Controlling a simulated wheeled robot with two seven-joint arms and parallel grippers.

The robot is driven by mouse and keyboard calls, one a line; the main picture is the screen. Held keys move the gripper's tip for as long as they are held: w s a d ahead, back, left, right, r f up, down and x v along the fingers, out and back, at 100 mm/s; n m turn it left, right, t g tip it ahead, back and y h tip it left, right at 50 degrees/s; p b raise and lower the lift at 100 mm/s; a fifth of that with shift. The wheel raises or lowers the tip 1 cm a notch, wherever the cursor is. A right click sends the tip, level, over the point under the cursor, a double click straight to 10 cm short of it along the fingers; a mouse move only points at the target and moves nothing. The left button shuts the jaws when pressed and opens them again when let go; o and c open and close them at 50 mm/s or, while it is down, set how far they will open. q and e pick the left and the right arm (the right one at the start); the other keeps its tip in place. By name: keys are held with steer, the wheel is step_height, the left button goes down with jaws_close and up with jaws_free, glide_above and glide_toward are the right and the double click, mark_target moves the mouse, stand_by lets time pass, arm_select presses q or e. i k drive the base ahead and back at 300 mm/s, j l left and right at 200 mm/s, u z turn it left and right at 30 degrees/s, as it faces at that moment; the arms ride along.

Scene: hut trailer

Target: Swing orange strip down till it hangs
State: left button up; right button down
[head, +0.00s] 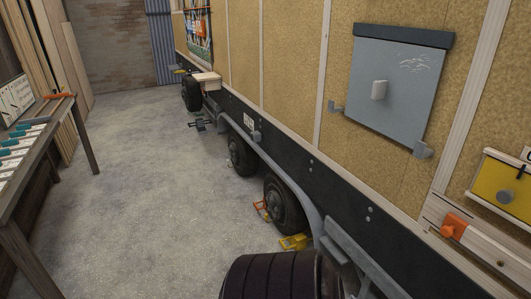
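A short orange piece (453,226) sits on the pale wooden ledge at the lower right of the trailer wall, below and left of a yellow panel (503,191). It looks like the orange strip, pointing sideways along the ledge and slightly tilted; how it is fixed is too small to tell. Another orange object (57,96) lies at the edge of the workbench on the left. Neither of my grippers is in view.
A grey hatch (391,90) with a knob and two corner catches is on the trailer wall. The workbench (43,127) is left. The concrete floor (150,190) between is clear.

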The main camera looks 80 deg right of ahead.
mark_target(516, 268)
steer(key=z, duration=4.4)
